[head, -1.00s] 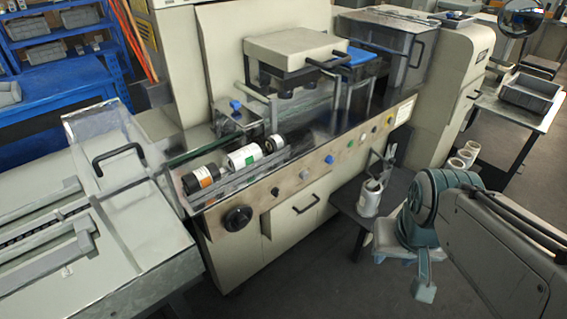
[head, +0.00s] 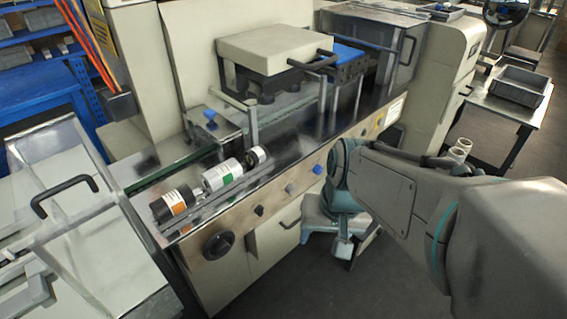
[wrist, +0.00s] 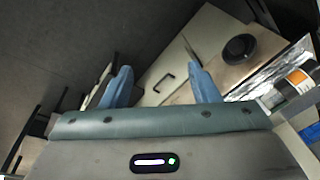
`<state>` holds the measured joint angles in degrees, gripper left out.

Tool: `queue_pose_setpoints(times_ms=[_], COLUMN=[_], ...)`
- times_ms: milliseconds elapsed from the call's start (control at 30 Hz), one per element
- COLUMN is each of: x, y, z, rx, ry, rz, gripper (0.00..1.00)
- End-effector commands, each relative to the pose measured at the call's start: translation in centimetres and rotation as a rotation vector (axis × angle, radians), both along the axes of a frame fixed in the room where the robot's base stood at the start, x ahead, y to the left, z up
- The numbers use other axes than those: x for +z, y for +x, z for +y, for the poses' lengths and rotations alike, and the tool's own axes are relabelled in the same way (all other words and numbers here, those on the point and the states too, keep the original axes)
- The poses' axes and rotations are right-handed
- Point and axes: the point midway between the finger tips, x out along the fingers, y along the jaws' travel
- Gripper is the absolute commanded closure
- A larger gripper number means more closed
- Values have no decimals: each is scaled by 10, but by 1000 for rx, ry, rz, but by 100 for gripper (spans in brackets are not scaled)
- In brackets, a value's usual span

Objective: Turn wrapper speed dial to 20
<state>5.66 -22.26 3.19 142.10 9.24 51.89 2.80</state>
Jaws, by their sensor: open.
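A large round black dial (head: 218,245) sits on the lower left of the wrapper's front panel (head: 270,220). It also shows in the wrist view (wrist: 238,48), at upper right, beyond the fingers. I cannot read any scale or setting on it. My gripper (wrist: 163,85) is open and empty, with its two blue fingers apart. In the head view my gripper hangs in front of the panel, to the right of the dial and clear of it. My arm hides part of the panel's right side.
Small black and blue knobs (head: 290,189) run along the panel to the right of the dial. Black, white and green rollers (head: 173,204) lie above it. A conveyor with a clear cover (head: 62,190) stands at left.

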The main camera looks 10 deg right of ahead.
Motion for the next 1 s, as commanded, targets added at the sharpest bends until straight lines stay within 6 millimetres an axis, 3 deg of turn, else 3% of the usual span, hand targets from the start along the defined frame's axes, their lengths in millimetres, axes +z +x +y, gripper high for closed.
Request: queue_pose_setpoints(times_ms=[33,200,333,467,633,800,1000], x=[-32,-100,-142,-178,-216,-243,-258], y=[5,33,63,101,159,208,236], z=[4,31,44,44,19,-31,-83], rx=[-69,-337,-558,-789,-1094,-1350,-1517], ry=[58,329,564,822,1196,1561,1842], rz=[52,213,321,410,496,541,553], gripper=[45,45,45,45,45,45,45])
